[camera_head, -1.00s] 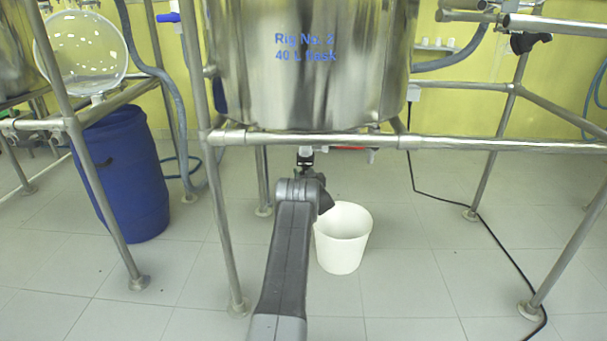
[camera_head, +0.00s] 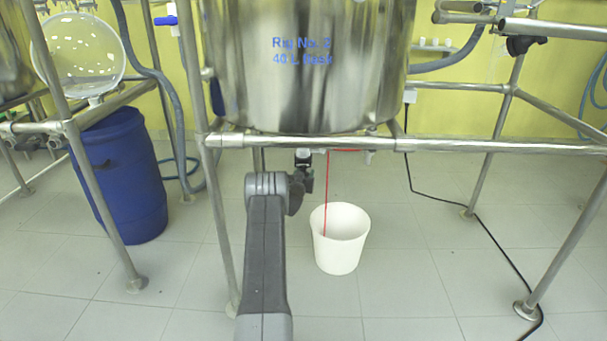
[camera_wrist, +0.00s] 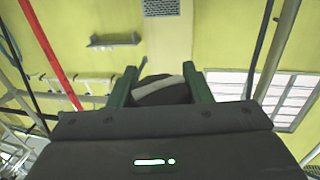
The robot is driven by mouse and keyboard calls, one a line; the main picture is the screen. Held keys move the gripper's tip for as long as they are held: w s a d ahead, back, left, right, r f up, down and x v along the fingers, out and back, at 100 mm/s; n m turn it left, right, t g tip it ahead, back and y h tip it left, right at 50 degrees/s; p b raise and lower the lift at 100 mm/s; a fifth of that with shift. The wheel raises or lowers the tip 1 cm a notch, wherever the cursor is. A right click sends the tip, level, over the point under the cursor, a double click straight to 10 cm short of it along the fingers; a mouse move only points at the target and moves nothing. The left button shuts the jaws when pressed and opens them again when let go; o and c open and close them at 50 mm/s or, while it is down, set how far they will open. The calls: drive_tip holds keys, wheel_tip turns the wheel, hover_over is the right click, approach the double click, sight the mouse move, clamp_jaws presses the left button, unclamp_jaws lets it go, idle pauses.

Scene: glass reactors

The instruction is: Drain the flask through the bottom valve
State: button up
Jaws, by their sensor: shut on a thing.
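The shiny flask (camera_head: 305,85), labelled "Rig No. 2 40 L flask", hangs in a steel frame. My gripper (camera_head: 304,153) is just under the frame's front bar, below the flask. In the wrist view its green fingers (camera_wrist: 162,85) are shut on a dark round part with a pale bar, which I take as the valve handle (camera_wrist: 158,91). A thin red stream (camera_head: 327,195) falls from beneath the flask into the white bucket (camera_head: 340,255) on the floor. A red line also crosses the wrist view (camera_wrist: 52,58). The valve body is mostly hidden.
A blue barrel (camera_head: 120,180) stands at the left behind a frame leg. The steel front bar (camera_head: 450,145) and slanted legs stand close around my arm. A black cable (camera_head: 475,225) runs over the floor at the right. The floor in front of the bucket is clear.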

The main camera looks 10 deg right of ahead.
drive_tip(key=m+g+h, duration=0.1)
drive_tip(key=h, duration=0.1)
drive_tip(key=m+g+h, duration=0.2)
drive_tip(key=shift+s+d+m+h, duration=0.1)
drive_tip(key=shift+d+m+h, duration=0.05)
drive_tip(key=shift+m+h, duration=0.15)
drive_tip(key=shift+s+d+m+g+h, duration=0.1)
drive_tip(key=shift+s+m+g+h, duration=0.05)
drive_tip(key=shift+m+g+h, duration=0.8)
drive_tip(key=shift+m+g+h+b, duration=0.25)
drive_tip(key=shift+m+g+b, duration=0.1)
drive_tip(key=shift+g+b, duration=0.3)
drive_tip(key=shift+s+d+r+g, duration=0.1)
drive_tip(key=shift+g, duration=0.3)
drive_tip(key=o, duration=1)
